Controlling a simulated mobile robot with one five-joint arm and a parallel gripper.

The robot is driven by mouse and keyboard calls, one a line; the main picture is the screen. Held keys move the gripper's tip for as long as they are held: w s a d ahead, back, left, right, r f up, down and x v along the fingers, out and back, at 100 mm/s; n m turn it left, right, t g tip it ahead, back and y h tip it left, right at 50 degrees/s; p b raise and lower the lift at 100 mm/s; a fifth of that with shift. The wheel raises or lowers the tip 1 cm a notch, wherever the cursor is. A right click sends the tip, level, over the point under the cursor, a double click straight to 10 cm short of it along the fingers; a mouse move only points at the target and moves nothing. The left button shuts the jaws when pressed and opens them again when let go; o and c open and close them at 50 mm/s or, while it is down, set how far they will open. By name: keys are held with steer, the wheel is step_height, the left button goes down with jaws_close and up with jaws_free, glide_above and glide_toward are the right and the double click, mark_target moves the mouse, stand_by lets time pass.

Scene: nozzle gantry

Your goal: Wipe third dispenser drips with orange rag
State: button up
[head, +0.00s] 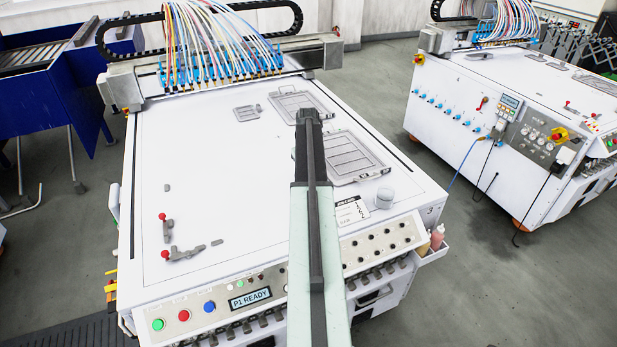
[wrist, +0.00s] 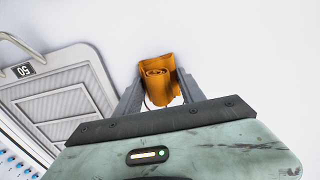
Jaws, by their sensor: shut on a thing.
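My gripper (wrist: 158,92) is shut on the orange rag (wrist: 155,68), which is rolled or folded between the two fingers in the wrist view. In the head view my arm reaches forward over the white machine top (head: 215,160), and the rag does not show there. The row of dispensers with blue fittings (head: 220,72) hangs from the gantry (head: 322,48) at the machine's far end, beyond my arm. Drips are too small to make out, and I cannot tell which dispenser is the third.
Grey trays (head: 352,157) lie on the machine top beside my arm. Red-knobbed clamps (head: 180,253) lie at the left. A second machine (head: 500,100) stands across the aisle. The middle left of the top is clear.

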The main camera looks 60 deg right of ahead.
steer(key=shift+w+d, duration=0.55)
steer(key=shift+w, duration=0.3)
steer(key=shift+w+d, duration=0.55)
steer(key=shift+w, duration=0.35)
steer(key=shift+w+d, duration=0.55)
steer(key=shift+w, duration=0.3)
steer(key=shift+f, duration=0.1)
steer(key=shift+s, duration=0.4)
steer(key=shift+s+a, duration=0.6)
steer(key=shift+s, duration=0.3)
steer(key=shift+s+a, duration=0.6)
steer(key=shift+s, duration=0.35)
steer(key=shift+s+a, duration=0.6)
steer(key=shift+s, duration=0.3)
steer(key=shift+f, duration=0.1)
